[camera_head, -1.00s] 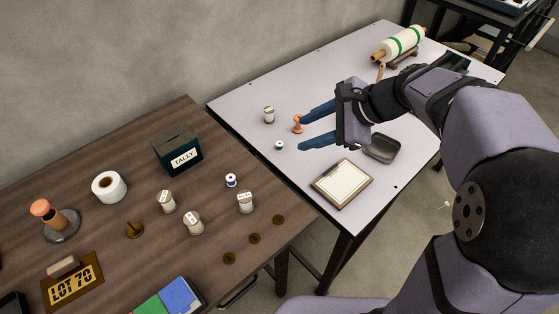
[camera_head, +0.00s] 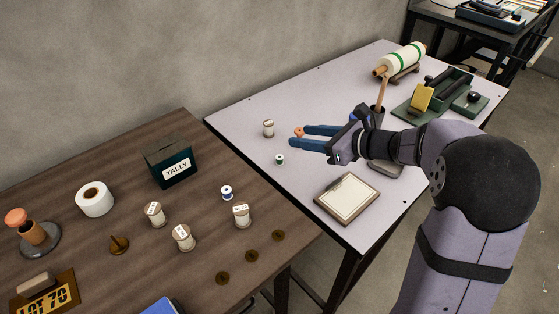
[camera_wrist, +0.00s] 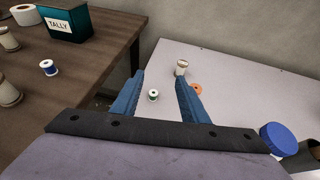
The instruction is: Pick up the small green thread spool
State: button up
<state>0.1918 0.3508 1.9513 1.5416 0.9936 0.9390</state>
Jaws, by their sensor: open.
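The small green thread spool (camera_head: 280,160) stands upright on the pale table, near its left edge. In the wrist view the green spool (camera_wrist: 153,95) shows between my two blue fingers. My gripper (camera_head: 294,137) is open and empty. In the head view its fingertips are just above and to the right of the spool in the picture, apart from it. In the wrist view my gripper (camera_wrist: 158,78) has a finger on each side of the spool; the height gap is hard to judge.
An orange knobbed object (camera_head: 298,132) is partly hidden by my fingers. A larger pale spool (camera_head: 268,128) stands behind. A framed sheet (camera_head: 347,198) lies in front. The brown table (camera_head: 205,255) at left holds a blue spool (camera_head: 227,192), several labelled spools and the tally box (camera_head: 171,162).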

send_near(278, 157)
jog(key=shift+w+d+f, duration=0.1)
jog(key=shift+w+f, duration=0.25)
jog(key=shift+w, duration=0.05)
jog(key=shift+s+a+x, duration=0.1)
jog(key=shift+x, duration=1.7)
jog(key=shift+s+a+x, duration=0.1)
jog(key=shift+x, duration=1.75)
jog(key=shift+r, duration=0.15)
jog(key=shift+c, duration=0.2)
grip_shut()
